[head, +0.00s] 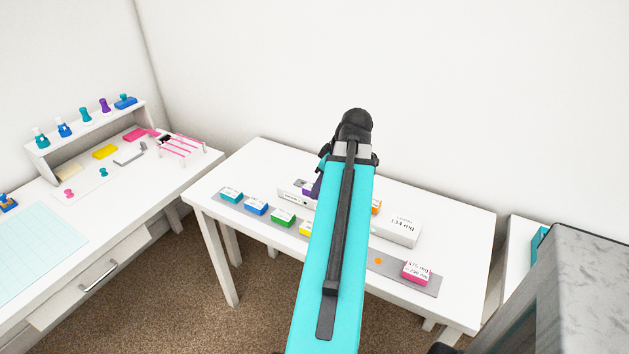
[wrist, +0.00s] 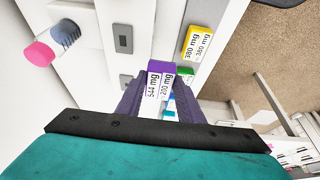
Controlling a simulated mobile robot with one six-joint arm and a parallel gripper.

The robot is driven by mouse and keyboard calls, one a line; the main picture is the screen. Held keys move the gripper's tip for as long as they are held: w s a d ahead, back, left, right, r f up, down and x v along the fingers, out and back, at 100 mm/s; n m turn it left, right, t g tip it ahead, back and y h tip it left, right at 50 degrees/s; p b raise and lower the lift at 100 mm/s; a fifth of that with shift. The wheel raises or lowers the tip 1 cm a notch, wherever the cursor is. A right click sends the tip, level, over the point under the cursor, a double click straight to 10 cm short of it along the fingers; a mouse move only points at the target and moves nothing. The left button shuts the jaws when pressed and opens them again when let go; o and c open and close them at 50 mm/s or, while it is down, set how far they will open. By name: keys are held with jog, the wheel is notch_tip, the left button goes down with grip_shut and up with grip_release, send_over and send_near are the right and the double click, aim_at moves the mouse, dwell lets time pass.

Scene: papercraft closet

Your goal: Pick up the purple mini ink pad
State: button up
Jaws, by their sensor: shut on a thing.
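The purple mini ink pad (wrist: 160,67) sits between the two dark purple fingers of my gripper (wrist: 159,90) in the wrist view. Its white label with black print faces the camera. The fingers are shut on it from both sides. In the head view a small purple patch of the pad (head: 307,190) shows just left of my teal arm, by a white box on the right-hand table. My arm hides most of the gripper there. I cannot tell whether the pad touches the surface beneath it.
Teal (head: 231,195), blue (head: 256,206), green (head: 283,218) and yellow (head: 306,229) pads line a grey strip (head: 372,276) on the white table. A pink pad (head: 416,272) sits at its right end. A white box (head: 398,229) stands right of my arm.

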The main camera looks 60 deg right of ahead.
jog(key=shift+s+a, duration=0.55)
jog(key=shift+s, duration=0.05)
jog(key=shift+s+a+r+b, duration=0.2)
jog(key=shift+s+a+b, duration=0.8)
jog(key=shift+b, duration=1.1)
jog(key=shift+s+d, duration=0.1)
jog(key=shift+d, duration=0.05)
